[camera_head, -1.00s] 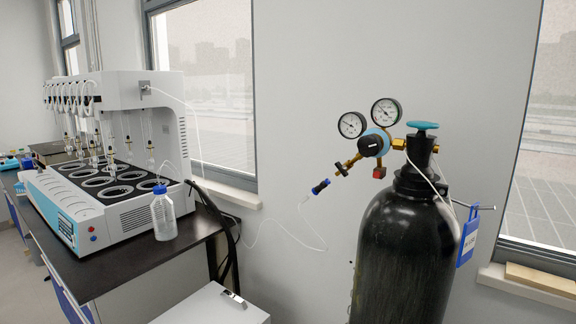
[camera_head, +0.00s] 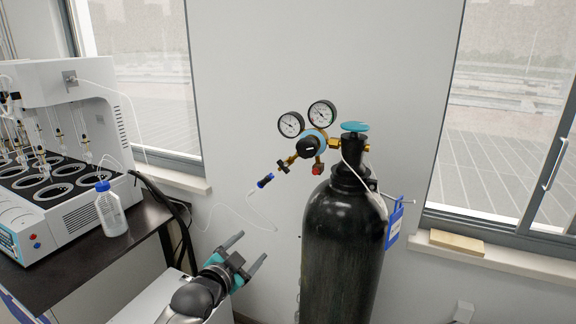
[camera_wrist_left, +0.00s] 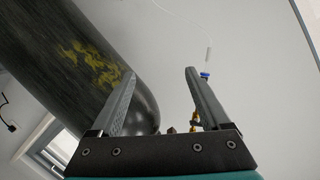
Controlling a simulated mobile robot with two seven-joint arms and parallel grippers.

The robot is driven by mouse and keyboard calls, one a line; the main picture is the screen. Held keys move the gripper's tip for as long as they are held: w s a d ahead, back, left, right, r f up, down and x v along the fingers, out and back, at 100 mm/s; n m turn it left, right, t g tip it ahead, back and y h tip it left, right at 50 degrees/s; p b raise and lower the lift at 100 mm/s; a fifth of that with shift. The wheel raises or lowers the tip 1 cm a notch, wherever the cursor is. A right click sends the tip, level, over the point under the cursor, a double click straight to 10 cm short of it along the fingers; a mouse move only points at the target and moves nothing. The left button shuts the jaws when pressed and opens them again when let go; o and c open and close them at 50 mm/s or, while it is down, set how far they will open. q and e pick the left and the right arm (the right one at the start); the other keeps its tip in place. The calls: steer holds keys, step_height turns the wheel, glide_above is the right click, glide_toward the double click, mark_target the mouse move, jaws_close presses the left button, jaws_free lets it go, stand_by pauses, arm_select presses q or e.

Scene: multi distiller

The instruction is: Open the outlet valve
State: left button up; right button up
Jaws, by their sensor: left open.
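A black gas cylinder (camera_head: 342,245) stands right of centre, with a teal top handwheel (camera_head: 354,127) and a regulator (camera_head: 309,144) with two round gauges. A brass outlet arm runs left and down from the regulator to a blue-and-black outlet fitting (camera_head: 265,181) joined to a thin clear tube. My left gripper (camera_head: 251,247) is open and empty, below the outlet fitting and left of the cylinder, touching neither. In the left wrist view, the open fingers (camera_wrist_left: 158,74) have the cylinder behind the left one. The blue fitting (camera_wrist_left: 205,75) and some brass show by the right finger.
A white distiller (camera_head: 72,150) and a blue-capped bottle (camera_head: 111,211) stand on a dark bench at the left. A white cabinet top (camera_head: 150,298) lies below my arm. The wall behind the regulator is bare.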

mark_target(285, 163)
arm_select(q)
steer(key=w+d+r+m+t+h+p, duration=0.1)
steer(key=d+r+m+t+h+p, duration=0.15)
steer(key=r, duration=1.35)
steer(key=shift+m+g, duration=0.25)
steer(key=shift+g, duration=0.1)
steer(key=x, duration=0.2)
steer(key=b+x, duration=0.1)
steer(key=x, duration=0.4)
steer(key=shift+w+d, duration=0.2)
steer(key=shift+d, duration=0.2)
steer(key=b+x, duration=0.2)
steer(key=x, duration=0.3)
steer(key=shift+w+f+b, duration=0.1)
steer(key=shift+f+b, duration=0.05)
steer(key=shift+b, duration=0.15)
steer(key=shift+w+d+f+b, duration=0.15)
steer(key=shift+w+d+b, duration=0.45)
steer(key=shift+b, duration=0.65)
steer(key=shift+w+a+r+b, duration=0.1)
steer(key=shift+w+r+b, duration=0.1)
steer(key=shift+w+b, duration=0.45)
arm_select(e)
steer(key=shift+s+a+f, duration=0.1)
steer(key=shift+f, duration=2)
arm_select(q)
steer(key=shift+c, duration=0.2)
